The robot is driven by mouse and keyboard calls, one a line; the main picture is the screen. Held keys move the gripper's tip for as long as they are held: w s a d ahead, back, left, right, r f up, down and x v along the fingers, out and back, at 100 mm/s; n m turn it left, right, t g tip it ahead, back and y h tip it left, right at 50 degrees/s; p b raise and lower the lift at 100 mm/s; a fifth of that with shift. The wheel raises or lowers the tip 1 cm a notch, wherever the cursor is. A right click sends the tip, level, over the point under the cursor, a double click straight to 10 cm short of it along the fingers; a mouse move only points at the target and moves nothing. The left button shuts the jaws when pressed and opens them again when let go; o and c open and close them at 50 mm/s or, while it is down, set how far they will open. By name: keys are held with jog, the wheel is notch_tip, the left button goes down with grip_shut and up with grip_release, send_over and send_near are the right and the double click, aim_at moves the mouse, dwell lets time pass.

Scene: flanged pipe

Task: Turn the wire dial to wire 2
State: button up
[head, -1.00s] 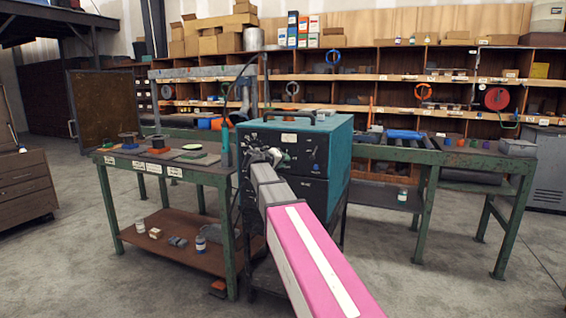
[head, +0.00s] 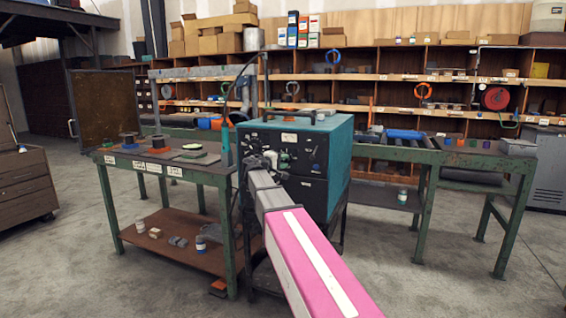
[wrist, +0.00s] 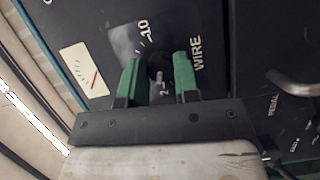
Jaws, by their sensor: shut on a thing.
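The welding machine (head: 338,158) is a teal box with a black front panel, in the middle of the head view. In the wrist view, the wire dial (wrist: 157,66) is a dark round knob beside the printed word WIRE, with a 10 above it and a 2 below it. A small pale mark shows on the knob's lower part, near the 2; its exact setting is hard to read. My gripper (wrist: 160,78) has green fingers on both sides of the dial and is shut on it. In the head view my gripper (head: 271,157) is small against the panel.
A second knob (head: 316,168) sits further right on the panel. In the wrist view a metal handle (wrist: 292,84) is at the right. A green workbench (head: 205,172) stands close at the left, and another bench (head: 455,158) stands behind at the right.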

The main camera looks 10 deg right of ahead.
jog(key=shift+n+h, duration=0.3)
jog(key=shift+n, duration=0.6)
jog(key=o, duration=0.9)
jog(key=v, duration=1.1)
jog(key=shift+f, duration=0.15)
